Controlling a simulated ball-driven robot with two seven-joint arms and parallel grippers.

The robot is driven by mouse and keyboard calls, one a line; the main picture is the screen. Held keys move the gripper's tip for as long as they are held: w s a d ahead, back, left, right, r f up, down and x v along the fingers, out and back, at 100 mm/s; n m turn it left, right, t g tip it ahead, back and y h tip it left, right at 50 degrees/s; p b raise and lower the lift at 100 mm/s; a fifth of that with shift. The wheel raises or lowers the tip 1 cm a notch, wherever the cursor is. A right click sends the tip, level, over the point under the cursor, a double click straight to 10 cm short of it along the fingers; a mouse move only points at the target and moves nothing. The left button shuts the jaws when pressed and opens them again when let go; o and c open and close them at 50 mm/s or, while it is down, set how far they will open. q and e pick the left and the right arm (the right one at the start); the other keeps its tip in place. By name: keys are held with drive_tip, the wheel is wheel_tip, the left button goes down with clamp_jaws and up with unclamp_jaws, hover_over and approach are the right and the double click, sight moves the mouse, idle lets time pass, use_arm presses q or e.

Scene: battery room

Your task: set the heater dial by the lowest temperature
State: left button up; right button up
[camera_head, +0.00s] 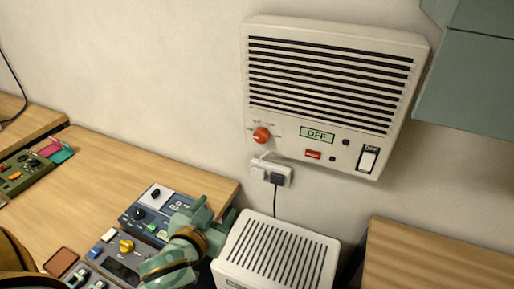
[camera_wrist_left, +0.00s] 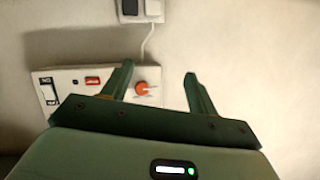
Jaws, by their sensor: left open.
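The cream wall heater (camera_head: 415,65) has a dark slatted grille. Its orange-red dial (camera_head: 261,135) is at the lower left of its front, with small marks around it too small to read. The display (camera_head: 318,134) beside it reads OFF. My left gripper (camera_head: 215,214) is open and empty, below and left of the heater, apart from it. In the left wrist view the heater (camera_wrist_left: 66,77) appears upside down, and its dial (camera_wrist_left: 142,88) shows between the open fingers of the left gripper (camera_wrist_left: 159,70). My right gripper is not in view.
Below the heater are a wall socket (camera_head: 270,172) with a black plug and cord, and a white slatted box (camera_head: 326,251). Control panels (camera_head: 130,210) stand on the left wooden bench (camera_head: 120,165). A grey-green cabinet (camera_head: 470,85) hangs at right. Wall left of the heater is clear.

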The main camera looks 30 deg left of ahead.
use_arm(q)
drive_tip(key=w+d+r+n+t+h, duration=0.2)
drive_tip(key=w+r+n+t, duration=0.1)
drive_tip(key=r+t, duration=0.3)
drive_tip(key=g, duration=0.1)
approach(259, 138)
drive_tip(key=w, duration=0.8)
drive_tip(key=shift+w+a+r, duration=0.1)
drive_tip(key=shift+w+r, duration=0.1)
drive_tip(key=shift+w, duration=0.15)
drive_tip(key=c, duration=1)
